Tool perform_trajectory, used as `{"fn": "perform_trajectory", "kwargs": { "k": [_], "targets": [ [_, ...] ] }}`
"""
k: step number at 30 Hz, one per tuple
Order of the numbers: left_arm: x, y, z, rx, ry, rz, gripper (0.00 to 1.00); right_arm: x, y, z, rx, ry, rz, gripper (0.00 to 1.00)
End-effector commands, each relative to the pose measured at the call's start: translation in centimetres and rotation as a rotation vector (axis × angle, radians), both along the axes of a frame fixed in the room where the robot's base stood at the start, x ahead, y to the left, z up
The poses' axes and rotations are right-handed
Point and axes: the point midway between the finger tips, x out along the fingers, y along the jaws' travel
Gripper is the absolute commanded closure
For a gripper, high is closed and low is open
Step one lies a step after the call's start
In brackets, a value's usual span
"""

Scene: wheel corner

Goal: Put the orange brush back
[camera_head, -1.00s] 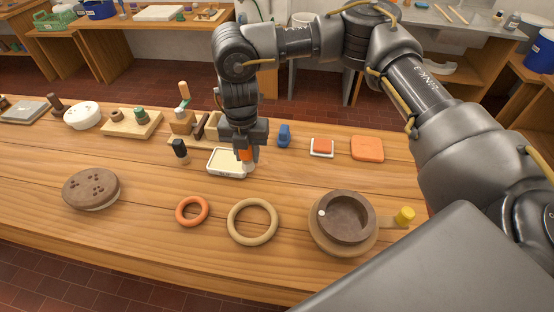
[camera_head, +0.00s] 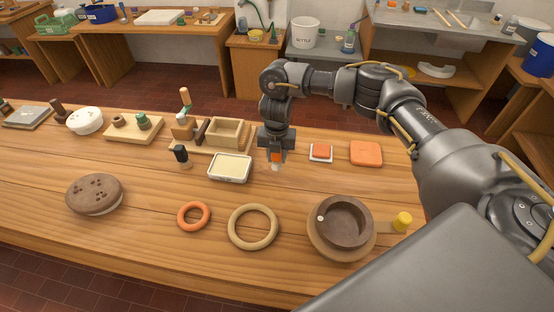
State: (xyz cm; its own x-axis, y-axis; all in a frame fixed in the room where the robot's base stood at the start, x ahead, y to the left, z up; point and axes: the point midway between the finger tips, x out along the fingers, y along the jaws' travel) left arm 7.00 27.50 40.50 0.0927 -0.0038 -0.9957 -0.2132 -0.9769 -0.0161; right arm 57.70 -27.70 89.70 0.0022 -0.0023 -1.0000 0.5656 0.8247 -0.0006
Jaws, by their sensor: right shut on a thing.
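The orange brush (camera_head: 276,157) is in my right gripper (camera_head: 276,151), which is shut on it. Only a short orange part and the pale tip show below the fingers; the rest is hidden. The brush points down above the table, right of the shallow cream tray (camera_head: 230,180). I cannot tell whether its tip touches the table. The wooden holder (camera_head: 226,131), with an open box and a green-topped tool, stands behind the tray, left of the gripper. My left gripper is not in view.
A small white dish with an orange block (camera_head: 321,152) and an orange slab (camera_head: 366,154) lie right of the gripper. A dark-capped bottle (camera_head: 181,156) stands left of the tray. An orange ring (camera_head: 194,216), a cream ring (camera_head: 253,226) and a brown wheel (camera_head: 345,222) lie in front.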

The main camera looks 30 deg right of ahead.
Motion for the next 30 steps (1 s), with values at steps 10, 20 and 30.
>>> {"fn": "perform_trajectory", "kwargs": {
  "k": [10,20,30],
  "targets": [
    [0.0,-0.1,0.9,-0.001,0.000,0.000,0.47,-0.1,0.2,-1.9,0.001,0.002,0.003,0.92],
    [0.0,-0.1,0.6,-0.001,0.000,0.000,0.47,-0.1,0.2,-2.4,0.002,0.001,0.003,0.66],
    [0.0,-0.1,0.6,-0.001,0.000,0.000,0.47,-0.1,0.2,-2.3,0.001,0.002,0.002,0.48]
  ]
}}
